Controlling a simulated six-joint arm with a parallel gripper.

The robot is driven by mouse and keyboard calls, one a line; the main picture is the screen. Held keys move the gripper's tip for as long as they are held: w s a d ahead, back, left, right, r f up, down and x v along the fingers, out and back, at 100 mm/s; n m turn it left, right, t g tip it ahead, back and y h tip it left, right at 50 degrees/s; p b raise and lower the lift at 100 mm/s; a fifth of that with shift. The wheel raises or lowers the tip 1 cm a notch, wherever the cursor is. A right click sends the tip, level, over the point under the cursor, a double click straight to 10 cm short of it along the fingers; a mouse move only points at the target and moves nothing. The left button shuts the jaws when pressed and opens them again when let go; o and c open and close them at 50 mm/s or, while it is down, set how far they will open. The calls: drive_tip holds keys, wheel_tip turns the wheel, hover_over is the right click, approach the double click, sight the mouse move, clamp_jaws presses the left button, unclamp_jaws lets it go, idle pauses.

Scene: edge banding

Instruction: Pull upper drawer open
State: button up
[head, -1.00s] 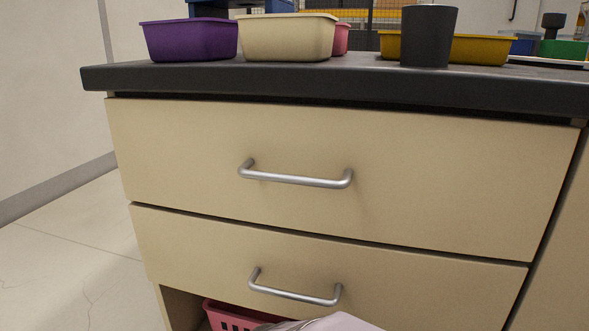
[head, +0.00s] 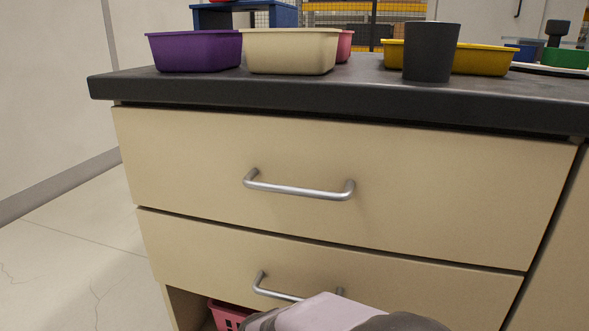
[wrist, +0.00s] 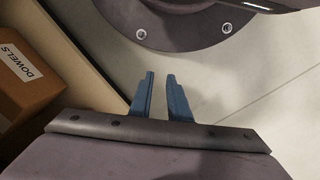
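The upper drawer (head: 420,185) is a beige panel under the dark worktop, and it looks shut. Its silver bar handle (head: 298,191) is at the middle of the panel, with nothing touching it. The lower drawer (head: 200,240) is beneath it and also looks shut; my arm covers part of its handle (head: 277,293). My gripper (wrist: 160,76) shows only in the wrist view, with two blue fingers apart and nothing between them. No drawer handle shows in the wrist view, and the gripper's fingers are hidden in the head view.
The dark worktop (head: 300,98) holds a purple bin (head: 195,53), a cream bin (head: 290,52), a grey cup (head: 430,53) and a yellow tray (head: 485,61). A pink basket (head: 228,315) sits below the drawers. A brown box labelled DOWELS (wrist: 25,85) is left of my gripper.

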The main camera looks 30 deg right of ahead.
sight(287, 191)
wheel_tip(287, 191, up, 24)
drive_tip(key=s+d+g+h+p, duration=0.15)
drive_tip(key=g+h+p, duration=0.4)
drive_tip(key=p, duration=1.85)
drive_tip(key=w+r+t+h+p, duration=0.2)
drive_tip(key=r+h+p, duration=0.1)
drive_tip(key=r+p, duration=0.3)
drive_tip(key=w+a+r+n+t+h+p, duration=0.1)
drive_tip(key=w+r+t+h+p, duration=0.1)
drive_tip(key=r+h+p, duration=0.2)
drive_tip(key=w+a+r+t+h+p, duration=0.1)
drive_tip(key=w+r+t+h+p, duration=0.1)
drive_tip(key=r+p, duration=0.8)
wheel_tip(287, 191, up, 3)
drive_tip(key=shift+w+a+r+n+h, duration=0.25)
drive_tip(key=shift+w+h, duration=0.2)
drive_tip(key=shift+h, duration=0.3)
drive_tip(key=shift+d+f, duration=0.1)
drive_tip(key=shift+d, duration=0.05)
drive_tip(key=shift+d+f, duration=0.15)
drive_tip(key=shift+d, duration=1.05)
drive_tip(key=shift+d+f, duration=0.2)
drive_tip(key=shift+d, duration=0.95)
drive_tip(key=shift+d+f, duration=0.15)
drive_tip(key=shift+d, duration=1.05)
clamp_jaws()
